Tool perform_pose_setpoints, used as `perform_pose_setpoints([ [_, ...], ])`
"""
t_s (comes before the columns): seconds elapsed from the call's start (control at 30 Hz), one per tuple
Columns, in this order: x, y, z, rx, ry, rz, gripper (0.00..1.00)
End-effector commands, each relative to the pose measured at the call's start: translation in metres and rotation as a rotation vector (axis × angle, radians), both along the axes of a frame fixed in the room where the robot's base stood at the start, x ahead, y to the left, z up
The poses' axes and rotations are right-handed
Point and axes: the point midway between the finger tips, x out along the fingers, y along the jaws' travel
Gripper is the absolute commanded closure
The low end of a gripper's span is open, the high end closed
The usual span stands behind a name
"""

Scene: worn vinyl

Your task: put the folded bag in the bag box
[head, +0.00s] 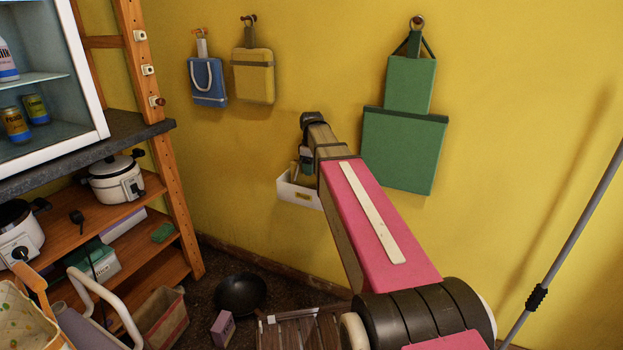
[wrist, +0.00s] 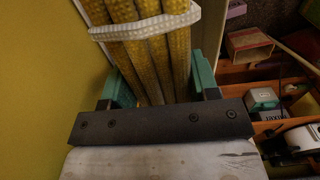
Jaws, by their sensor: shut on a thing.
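My gripper (head: 305,162) is at the wall, just above the white bag box (head: 299,192); my arm hides part of that area. In the wrist view, the teal fingers of my gripper (wrist: 162,85) are shut on the folded bag (wrist: 150,62). The bag is yellow, woven and pleated lengthwise, with a white band across it. It extends beyond the fingertips. The bag box is a small open-topped box with a tan label on its front. I cannot tell whether the bag's far end is inside the box or above it.
A blue bag (head: 207,82), a yellow bag (head: 253,77) and a green bag (head: 405,145) hang on the yellow wall. At left are wooden shelves (head: 150,205) with cookers. A black wok (head: 241,294) and a wooden crate (head: 300,331) are on the floor. A grey pole (head: 570,240) leans at right.

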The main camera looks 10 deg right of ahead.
Motion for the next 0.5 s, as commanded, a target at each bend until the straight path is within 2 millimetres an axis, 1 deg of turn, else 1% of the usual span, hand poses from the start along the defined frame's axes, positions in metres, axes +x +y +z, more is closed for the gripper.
perform_pose_setpoints([
  [0.17, 0.0, 0.0, -0.012, 0.0, 0.0, -0.001, 0.7],
  [0.4, 0.0, 0.0, -0.04, 0.0, 0.0, -0.001, 0.7],
  [0.5, 0.0, 0.0, -0.043, -0.001, -0.001, -0.001, 0.7],
])
